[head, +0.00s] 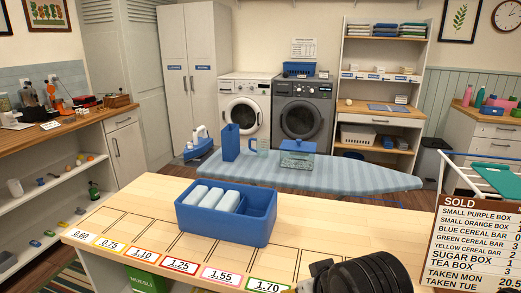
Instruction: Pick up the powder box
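No box here carries a label I can read as powder. Two things on the striped ironing board (345,178) could be it: a tall plain blue box (231,142) that looks open at the top, and a lower box with a blue lid and a speckled greenish body (297,155). Both stand upright and apart, with a clear mug (263,145) between them. A black part of my arm, perhaps my gripper (322,267), shows at the bottom right edge, well short of both boxes. Its fingers cannot be made out, and I see nothing held.
A wooden counter (130,215) with price labels lies between me and the ironing board. A blue bin (225,228) with white packs stands on it. A blue iron (199,146) sits at the board's left end. A sign (478,245) stands at the right.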

